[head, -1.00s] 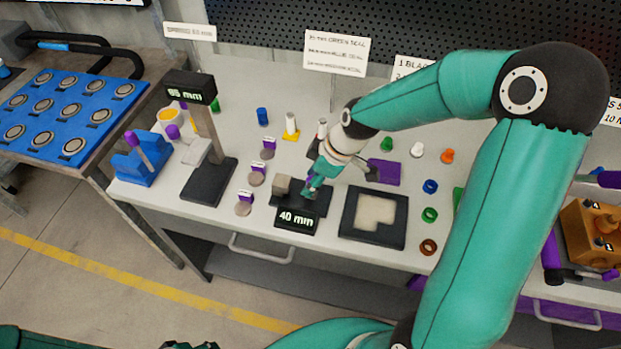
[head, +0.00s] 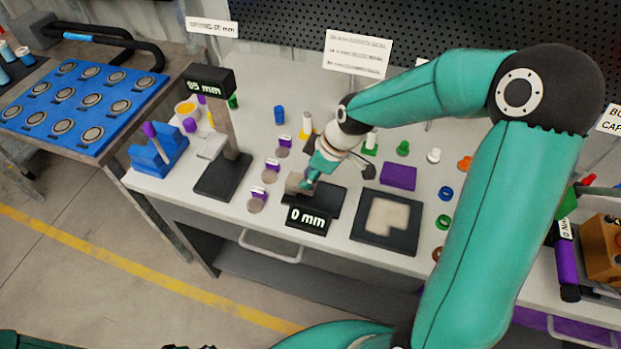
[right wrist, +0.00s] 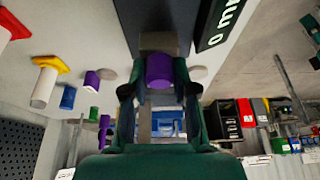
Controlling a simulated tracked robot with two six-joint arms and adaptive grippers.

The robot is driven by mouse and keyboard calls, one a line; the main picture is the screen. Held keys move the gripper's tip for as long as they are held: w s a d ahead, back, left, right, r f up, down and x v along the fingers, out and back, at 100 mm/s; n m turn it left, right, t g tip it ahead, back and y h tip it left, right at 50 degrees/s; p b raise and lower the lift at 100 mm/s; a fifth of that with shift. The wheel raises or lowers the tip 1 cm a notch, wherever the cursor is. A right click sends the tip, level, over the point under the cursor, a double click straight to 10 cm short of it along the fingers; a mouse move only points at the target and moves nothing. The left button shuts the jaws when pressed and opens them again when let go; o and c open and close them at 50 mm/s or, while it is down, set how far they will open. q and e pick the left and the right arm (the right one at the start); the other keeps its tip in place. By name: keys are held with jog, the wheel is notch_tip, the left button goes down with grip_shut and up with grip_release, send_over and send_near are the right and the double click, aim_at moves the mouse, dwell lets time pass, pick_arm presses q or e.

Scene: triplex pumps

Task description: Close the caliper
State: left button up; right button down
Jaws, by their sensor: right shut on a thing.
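The caliper has a dark base (head: 325,208), a grey block (head: 293,183) and a display (head: 308,217) that reads 0 mm. My right gripper (head: 308,184) is down at the caliper, beside the grey block. In the right wrist view, my right gripper (right wrist: 160,92) is shut on the purple caliper handle (right wrist: 159,70), with a finger on each side. The handle sits against the grey block, with no clear gap. In the head view the gripper mostly hides the handle. Only a small dark piece of my left gripper (head: 190,347) shows at the bottom edge, too little to tell its state.
A height gauge (head: 209,82) reading 95 mm stands left of the caliper. Small discs with purple tags (head: 257,205) lie between them. A dark tray (head: 386,242) with a pale recess lies to the right. Coloured rings and plugs stand farther right.

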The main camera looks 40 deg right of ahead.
jog(key=shift+w+a, duration=0.1)
jog(key=shift+w, duration=0.05)
jog(key=c, duration=0.9)
grip_release()
jog(key=shift+w+a, duration=0.1)
jog(key=shift+r, duration=0.1)
jog(key=v, duration=1.1)
jog(key=shift+s+d+r, duration=0.25)
jog(key=shift+r, duration=0.05)
